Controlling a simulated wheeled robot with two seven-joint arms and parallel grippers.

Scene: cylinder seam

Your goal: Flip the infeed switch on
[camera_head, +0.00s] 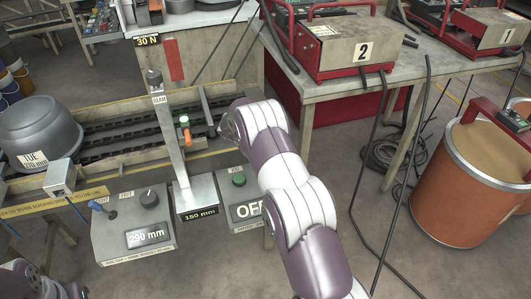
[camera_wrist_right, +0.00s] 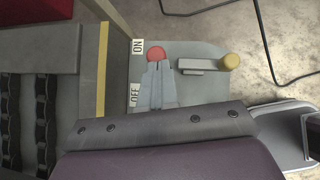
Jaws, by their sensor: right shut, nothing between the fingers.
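In the right wrist view a switch with a round red knob (camera_wrist_right: 156,53) stands on a grey plate (camera_wrist_right: 199,50). The knob lies level with the ON label (camera_wrist_right: 138,47); the OFF label (camera_wrist_right: 135,95) is nearer my wrist. My right gripper (camera_wrist_right: 157,68) is shut and empty, its fingertips right at the knob's near side. I cannot tell whether they touch it. The fingers hide the switch's lower part. In the head view my right arm (camera_head: 290,190) reaches up past the panels, and its fingers cannot be made out.
A yellow knob (camera_wrist_right: 230,61) on a grey arm sits right of the switch. Rollers (camera_wrist_right: 41,120) run at the left. In the head view, control panels (camera_head: 133,228) stand in front, a bench (camera_head: 340,86) behind, and an orange drum (camera_head: 465,190) at right.

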